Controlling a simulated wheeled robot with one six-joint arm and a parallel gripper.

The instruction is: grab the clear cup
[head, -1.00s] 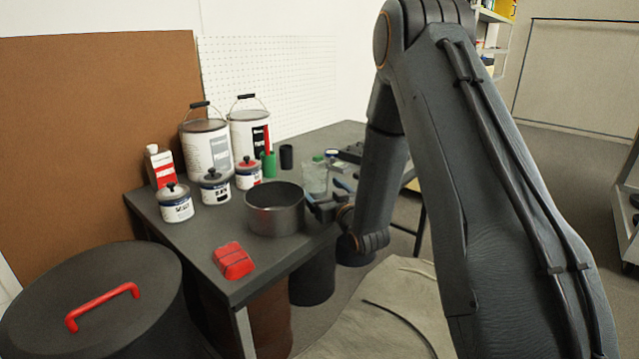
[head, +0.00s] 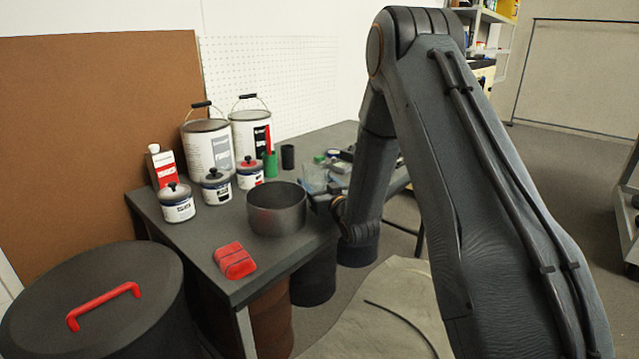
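The clear cup (head: 314,177) stands on the dark table, behind and right of the grey metal pot. It is see-through and its lower part is partly hidden by my gripper. My gripper (head: 323,191) is right at the cup, with bluish fingertips apart and near the cup's lower part. I cannot tell whether the fingers touch the cup. My arm hides much of the gripper's wrist side.
The metal pot (head: 276,210) stands close to the left of my gripper. A red block-like item (head: 234,261) lies near the table's front edge. Small cans, two large paint cans (head: 208,150) and a green item (head: 270,165) stand further left and back.

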